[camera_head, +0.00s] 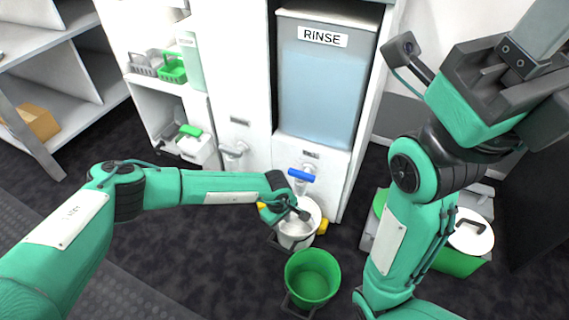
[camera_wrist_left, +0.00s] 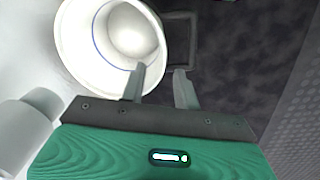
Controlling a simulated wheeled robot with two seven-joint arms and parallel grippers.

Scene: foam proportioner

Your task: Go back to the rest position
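My left arm reaches in from the left, and its gripper (camera_head: 288,214) is over the left side of a white bucket (camera_head: 300,232) below the RINSE tank. In the left wrist view the two fingers of the left gripper (camera_wrist_left: 160,88) stand apart with nothing held between them. The left finger overlaps the near rim of the white bucket (camera_wrist_left: 78,52); whether it touches cannot be told. My right arm is folded upward at the right, with its gripper (camera_head: 490,80) raised high near the top right. Its finger opening is not clear.
The RINSE tank (camera_head: 318,90) has a blue-handled tap (camera_head: 301,175) above the white bucket. A green bucket (camera_head: 312,277) stands on the floor in front. A white-lidded green container (camera_head: 470,240) is at right. Shelves (camera_head: 60,100) stand at left. Dark floor is open at lower middle.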

